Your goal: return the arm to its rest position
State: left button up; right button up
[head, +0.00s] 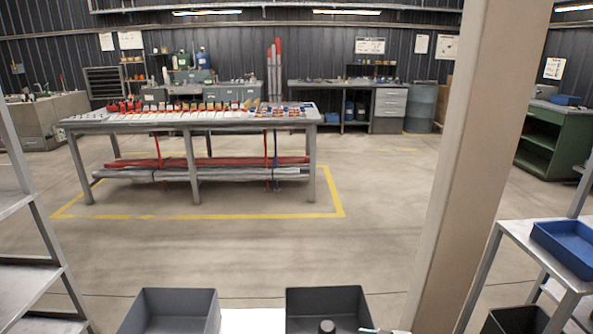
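Neither of my grippers shows in the head view, so I cannot see whether they are open or what they hold. No arm can be clearly made out. At the bottom edge are two dark grey open bins, a left bin (180,296) and a right bin (325,296).
A beige post (478,150) stands close on the right. Grey shelving (40,215) is at left, and a rack with a blue tray (566,245) at right. A long workbench (192,122) with many small parts stands ahead inside yellow floor lines. Open floor (230,250) lies between.

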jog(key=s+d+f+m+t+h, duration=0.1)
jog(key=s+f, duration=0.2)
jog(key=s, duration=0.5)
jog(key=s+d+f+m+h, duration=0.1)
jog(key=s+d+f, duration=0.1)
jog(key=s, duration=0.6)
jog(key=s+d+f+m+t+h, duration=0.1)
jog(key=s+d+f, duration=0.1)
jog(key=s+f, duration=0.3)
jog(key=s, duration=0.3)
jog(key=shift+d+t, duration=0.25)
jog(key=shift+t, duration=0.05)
